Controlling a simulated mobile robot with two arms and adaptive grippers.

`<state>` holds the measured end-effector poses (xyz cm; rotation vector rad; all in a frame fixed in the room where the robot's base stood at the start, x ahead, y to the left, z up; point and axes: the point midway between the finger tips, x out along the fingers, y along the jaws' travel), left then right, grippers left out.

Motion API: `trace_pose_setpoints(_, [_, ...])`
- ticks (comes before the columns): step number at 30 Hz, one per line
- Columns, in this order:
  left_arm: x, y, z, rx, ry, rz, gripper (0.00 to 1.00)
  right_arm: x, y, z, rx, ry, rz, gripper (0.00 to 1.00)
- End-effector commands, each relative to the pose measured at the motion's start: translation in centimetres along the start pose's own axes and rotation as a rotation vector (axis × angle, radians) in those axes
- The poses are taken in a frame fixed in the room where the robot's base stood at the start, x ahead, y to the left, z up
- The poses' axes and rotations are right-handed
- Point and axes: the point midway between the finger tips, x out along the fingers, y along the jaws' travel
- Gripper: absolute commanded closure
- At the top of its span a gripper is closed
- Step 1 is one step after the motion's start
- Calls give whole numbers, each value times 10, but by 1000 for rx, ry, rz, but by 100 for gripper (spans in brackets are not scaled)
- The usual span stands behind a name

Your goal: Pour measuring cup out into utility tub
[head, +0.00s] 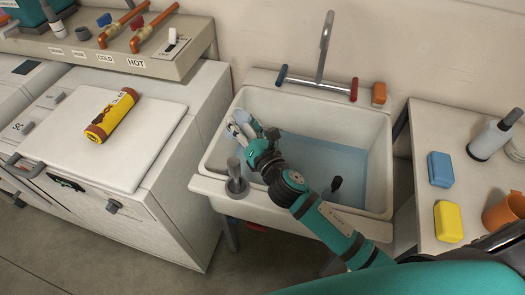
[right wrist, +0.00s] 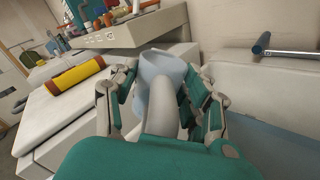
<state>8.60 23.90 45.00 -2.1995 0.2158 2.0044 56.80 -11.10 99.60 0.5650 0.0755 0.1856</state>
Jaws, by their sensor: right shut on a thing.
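The white utility tub (head: 380,165) stands against the wall with bluish water or a bluish bottom inside. My right gripper (head: 250,132) is over the left part of the tub. It is shut on the measuring cup (head: 240,124), which is pale and partly hidden by the fingers. In the right wrist view the pale blue measuring cup (right wrist: 160,72) has its handle between the fingers of the right gripper (right wrist: 160,100). I cannot tell its contents or exact tilt. My left gripper is not in view.
A yellow and brown bottle (head: 112,115) lies on the white appliance (head: 150,165) at left. A grey-handled object (head: 236,180) stands at the tub's front left. A blue block (head: 440,169) and yellow block (head: 448,221) are on the right counter. A faucet (head: 325,45) rises behind the tub.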

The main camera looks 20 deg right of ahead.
Motion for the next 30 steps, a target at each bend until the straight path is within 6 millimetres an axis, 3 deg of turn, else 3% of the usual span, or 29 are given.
trace_pose_setpoints(1, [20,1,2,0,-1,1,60,1,-11,-15,14,-3,1,100])
trace_pose_setpoints(11, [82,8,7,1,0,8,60,2,-52,-61,106,0,2,100])
trace_pose_setpoints(14, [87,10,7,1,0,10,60,2,-54,-58,231,-1,5,100])
trace_pose_setpoints(16, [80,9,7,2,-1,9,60,2,-51,-52,229,1,6,100])
trace_pose_setpoints(30, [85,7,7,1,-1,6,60,2,-53,-54,289,3,4,100])
